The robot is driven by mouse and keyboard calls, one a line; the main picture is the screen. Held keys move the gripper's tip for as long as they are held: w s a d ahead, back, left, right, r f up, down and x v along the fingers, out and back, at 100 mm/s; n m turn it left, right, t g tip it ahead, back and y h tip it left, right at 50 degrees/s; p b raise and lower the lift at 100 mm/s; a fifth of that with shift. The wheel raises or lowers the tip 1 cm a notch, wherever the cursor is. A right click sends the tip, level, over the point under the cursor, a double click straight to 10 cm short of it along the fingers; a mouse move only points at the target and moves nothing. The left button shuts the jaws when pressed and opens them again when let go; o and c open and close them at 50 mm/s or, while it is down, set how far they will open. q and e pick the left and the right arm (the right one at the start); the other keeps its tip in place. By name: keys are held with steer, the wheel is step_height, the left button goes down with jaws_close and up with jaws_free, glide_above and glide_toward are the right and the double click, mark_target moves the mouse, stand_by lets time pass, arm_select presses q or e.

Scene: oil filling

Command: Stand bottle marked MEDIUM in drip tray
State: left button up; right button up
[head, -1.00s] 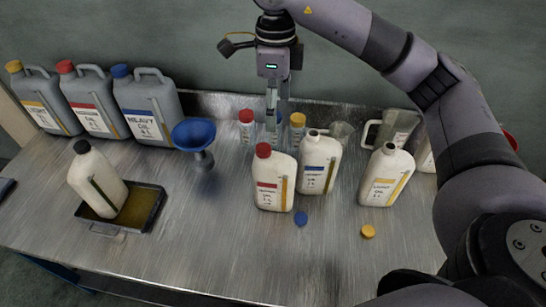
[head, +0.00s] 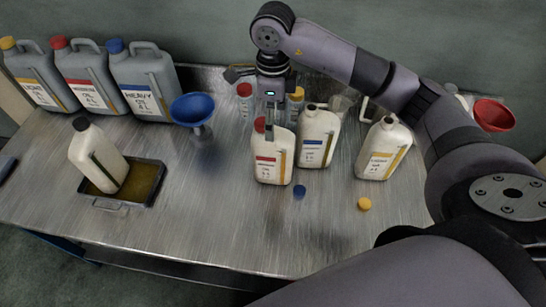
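The bottle with a red cap and red label (head: 268,172), which I take for the one marked MEDIUM, stands upright on the table in the middle; its small print is blurred. The drip tray (head: 148,189) is at the left, with a white black-capped bottle (head: 97,157) in it. My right gripper (head: 270,124) points down at the red cap, its fingers overlapping the cap in the picture. I cannot tell whether it touches or grips it. My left gripper is not in view.
A blue-label bottle (head: 317,140) stands close on the right, a yellow-label bottle (head: 382,152) farther right. Loose blue (head: 299,191) and yellow (head: 364,203) caps lie in front. A blue funnel (head: 193,108) and large jugs (head: 143,82) stand left. The front middle is clear.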

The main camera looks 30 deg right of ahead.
mark_target(273, 154)
steer(key=shift+f, duration=0.15)
step_height(273, 154, down, 4)
steer(key=p, duration=0.2)
steer(key=shift+s+a+f+p, duration=0.1)
steer(key=shift+s+p, duration=0.05)
steer(key=shift+p, duration=0.15)
steer(key=shift+f, duration=0.45)
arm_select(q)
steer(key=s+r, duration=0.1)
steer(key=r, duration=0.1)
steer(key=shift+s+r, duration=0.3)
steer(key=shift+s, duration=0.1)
arm_select(e)
steer(key=c, duration=0.4)
jaws_close()
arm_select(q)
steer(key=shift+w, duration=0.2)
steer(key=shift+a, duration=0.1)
arm_select(e)
steer(key=shift+r, duration=0.1)
